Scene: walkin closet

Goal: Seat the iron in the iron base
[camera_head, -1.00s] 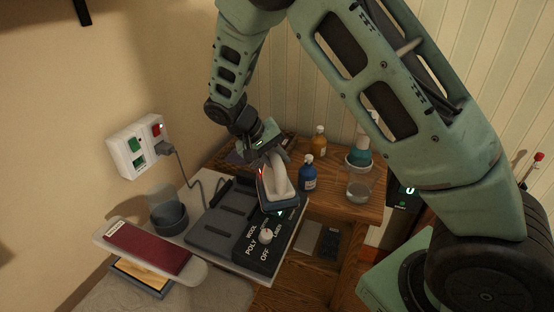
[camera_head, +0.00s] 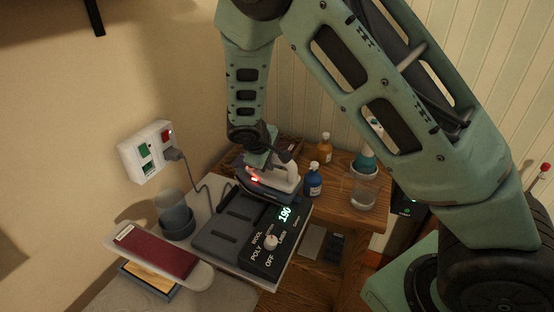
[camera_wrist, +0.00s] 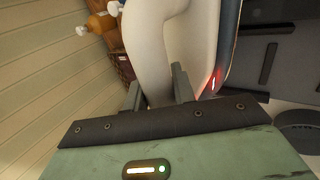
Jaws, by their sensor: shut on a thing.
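The iron (camera_head: 287,176), with a white handle and dark blue-grey lower body, is over the back right part of the iron base (camera_head: 222,240). A red light glows on its side. Whether it touches the base cannot be told. The base is a dark grey tray with raised bars and a control panel (camera_head: 271,243) with a dial and a lit "190". My gripper (camera_head: 264,160) is shut on the iron's handle. In the wrist view my gripper's fingers (camera_wrist: 157,90) flank the white handle (camera_wrist: 155,40). The iron hides the back of the base.
A dark round holder (camera_head: 177,224) is left of the base. A cord (camera_head: 204,190) runs from the wall socket (camera_head: 147,152). A small red-topped ironing board (camera_head: 158,251) is at front left.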

